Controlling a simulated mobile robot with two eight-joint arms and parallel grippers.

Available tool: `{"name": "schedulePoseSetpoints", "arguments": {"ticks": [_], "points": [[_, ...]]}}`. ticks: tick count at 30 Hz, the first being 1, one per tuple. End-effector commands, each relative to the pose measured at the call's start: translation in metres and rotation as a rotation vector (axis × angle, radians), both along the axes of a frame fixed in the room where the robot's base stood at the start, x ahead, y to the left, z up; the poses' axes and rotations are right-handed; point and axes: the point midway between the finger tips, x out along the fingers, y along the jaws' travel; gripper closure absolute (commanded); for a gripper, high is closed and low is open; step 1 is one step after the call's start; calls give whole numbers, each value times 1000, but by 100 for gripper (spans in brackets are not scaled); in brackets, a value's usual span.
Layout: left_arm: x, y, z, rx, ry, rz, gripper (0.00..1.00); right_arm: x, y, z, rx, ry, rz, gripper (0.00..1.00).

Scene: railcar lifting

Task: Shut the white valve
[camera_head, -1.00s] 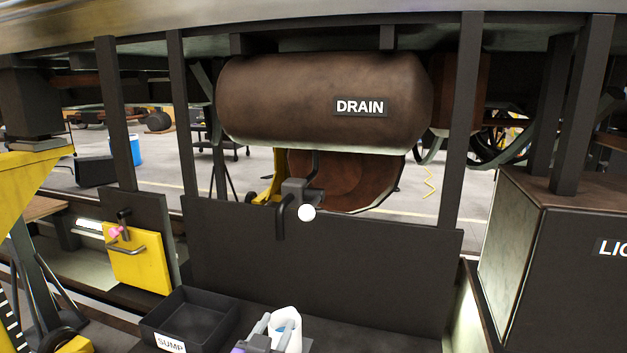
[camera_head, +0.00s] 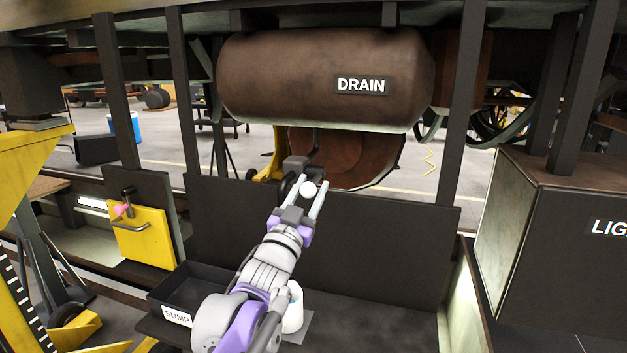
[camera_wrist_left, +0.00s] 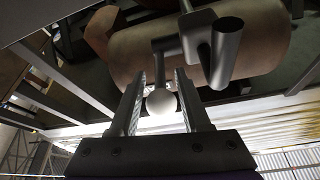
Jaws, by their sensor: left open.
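The white valve knob (camera_head: 308,189), a small ball, sits on a dark valve body (camera_head: 295,165) below the brown tank labelled DRAIN (camera_head: 290,85). My left gripper (camera_head: 312,184) is open, its two fingers pointing up at the knob. In the left wrist view the white knob (camera_wrist_left: 161,102) appears between the two open fingers (camera_wrist_left: 161,92), with no clear contact. A grey pipe and spout (camera_wrist_left: 226,45) show beyond it there. My right gripper is not in view.
A dark panel (camera_head: 390,225) stands behind my left arm. A black tray labelled SUMP (camera_head: 165,295) and a white bottle (camera_head: 295,312) are below. A yellow box with a pink knob (camera_head: 145,240) is at left. A dark cabinet (camera_head: 560,250) stands at right.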

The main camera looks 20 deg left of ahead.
Motion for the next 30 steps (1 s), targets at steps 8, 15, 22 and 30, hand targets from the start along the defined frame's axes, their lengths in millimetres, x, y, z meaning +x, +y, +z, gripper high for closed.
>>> {"name": "schedulePoseSetpoints", "arguments": {"ticks": [8,15,22,30], "points": [[17,-2,6,-1,1,1,53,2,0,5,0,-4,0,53],[17,-2,6,-1,2,1,56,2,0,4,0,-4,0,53],[17,-2,6,-1,1,1,98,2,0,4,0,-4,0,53],[17,-2,6,0,2,1,100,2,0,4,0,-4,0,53]]}}
